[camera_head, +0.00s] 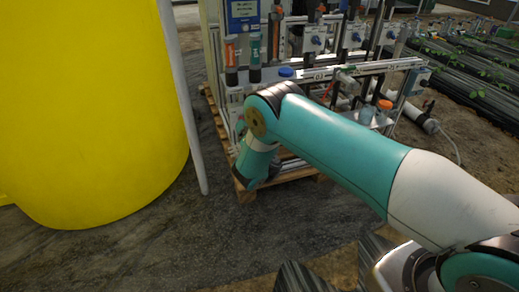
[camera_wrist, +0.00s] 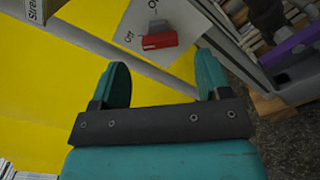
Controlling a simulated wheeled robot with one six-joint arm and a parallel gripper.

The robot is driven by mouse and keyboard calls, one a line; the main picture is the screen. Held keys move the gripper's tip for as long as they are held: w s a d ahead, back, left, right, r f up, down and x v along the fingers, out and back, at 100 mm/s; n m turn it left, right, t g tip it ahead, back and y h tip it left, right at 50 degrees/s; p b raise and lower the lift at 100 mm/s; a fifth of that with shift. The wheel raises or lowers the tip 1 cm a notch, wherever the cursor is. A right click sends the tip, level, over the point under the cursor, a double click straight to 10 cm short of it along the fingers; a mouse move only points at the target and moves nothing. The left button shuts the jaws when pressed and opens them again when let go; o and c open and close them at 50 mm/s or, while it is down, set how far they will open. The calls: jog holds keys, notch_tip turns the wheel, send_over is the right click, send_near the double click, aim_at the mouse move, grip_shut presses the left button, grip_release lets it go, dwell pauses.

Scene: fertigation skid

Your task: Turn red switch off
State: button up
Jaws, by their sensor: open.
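The red switch (camera_wrist: 159,41) shows in the wrist view as a red lever with a grey part beside it. It is on a white label plate (camera_wrist: 188,22) with partly legible print and an "O" mark. My gripper (camera_wrist: 163,62) is open, with its two teal fingers apart and nothing between them. The switch lies just beyond the fingertips, roughly in line with the gap, and does not look touched. In the head view my arm reaches down to the skid's near left corner. The switch and my fingers cannot be made out there.
A large yellow tank (camera_head: 85,110) with a pale upright pole (camera_head: 180,95) stands left of the skid. The skid frame (camera_head: 216,75) stands on a wooden pallet (camera_head: 244,192) and carries bottles, valves and gauges.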

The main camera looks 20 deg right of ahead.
jog(key=s+p, duration=1.1)
jog(key=p, duration=0.9)
jog(key=shift+s, duration=0.3)
